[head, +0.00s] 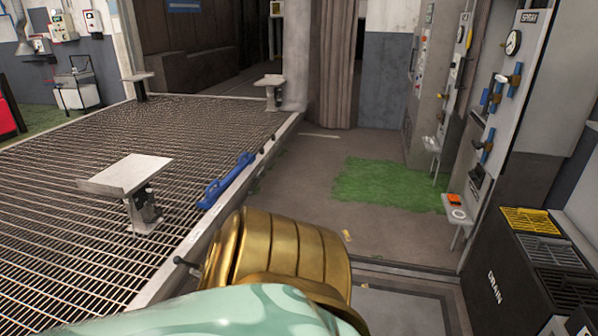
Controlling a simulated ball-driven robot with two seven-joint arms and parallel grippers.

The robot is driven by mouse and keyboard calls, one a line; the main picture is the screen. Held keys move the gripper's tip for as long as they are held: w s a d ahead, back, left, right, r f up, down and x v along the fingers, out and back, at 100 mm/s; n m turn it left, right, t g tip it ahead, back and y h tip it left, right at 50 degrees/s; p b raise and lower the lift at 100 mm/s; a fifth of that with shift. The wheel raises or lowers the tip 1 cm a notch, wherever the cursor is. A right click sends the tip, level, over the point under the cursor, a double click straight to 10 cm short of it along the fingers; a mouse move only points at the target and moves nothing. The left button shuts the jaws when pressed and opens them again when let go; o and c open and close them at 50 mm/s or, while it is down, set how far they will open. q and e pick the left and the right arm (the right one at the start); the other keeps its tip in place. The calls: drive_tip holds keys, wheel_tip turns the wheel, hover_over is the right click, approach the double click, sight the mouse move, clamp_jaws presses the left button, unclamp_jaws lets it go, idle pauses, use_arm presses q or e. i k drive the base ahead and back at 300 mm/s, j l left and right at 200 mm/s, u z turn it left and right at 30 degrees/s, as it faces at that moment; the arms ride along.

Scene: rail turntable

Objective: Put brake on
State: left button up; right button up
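No brake can be told by a readable label. A small dark lever with a round knob (179,261) sticks out from the near edge of the grated turntable platform (60,215). A blue handle-like bar (228,180) lies along the right edge of the platform, farther back. Neither of my grippers shows in the head view. A gold and mint-green part of my own body fills the bottom middle, close to the lever, and hides part of the platform edge.
A metal pedestal (127,172) stands on the grating, with another (270,82) at the back. Right of the platform is grey floor with a green patch (385,183). A SPRAY panel with a gauge (513,42) and a black DRAIN cabinet (497,285) bound the right side.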

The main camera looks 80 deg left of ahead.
sight(177, 260)
drive_tip(key=u, duration=3.65)
drive_tip(key=i+j+z, duration=0.2)
drive_tip(key=i, duration=0.35)
drive_tip(key=i+j+z, duration=0.2)
drive_tip(key=i, duration=0.35)
drive_tip(key=i+j+z, duration=0.2)
drive_tip(key=i, duration=0.3)
